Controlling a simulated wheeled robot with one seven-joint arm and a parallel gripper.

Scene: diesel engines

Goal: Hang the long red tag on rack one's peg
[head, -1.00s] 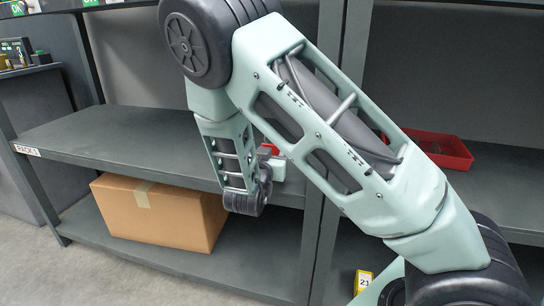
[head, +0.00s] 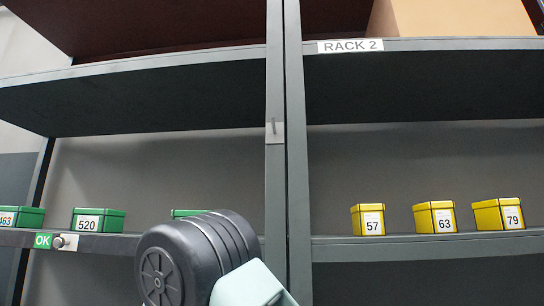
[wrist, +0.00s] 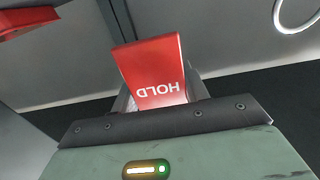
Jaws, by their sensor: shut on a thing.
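A red tag (wrist: 152,70) with the word HOLD, upside down in the wrist view, is gripped in my gripper (wrist: 160,97). The grey fingers show on both sides of the tag, and its lower end is hidden between them. A small light plate with a short peg (head: 274,130) is on the upright post between the two racks in the head view. My gripper and the tag are out of the head view, where only an upper part of my arm shows. I cannot tell how far the tag is from the peg.
Yellow boxes (head: 434,217) stand on the rack labelled RACK 2 (head: 350,46). A red object (wrist: 25,20) and a pale ring (wrist: 297,14) show in the wrist view.

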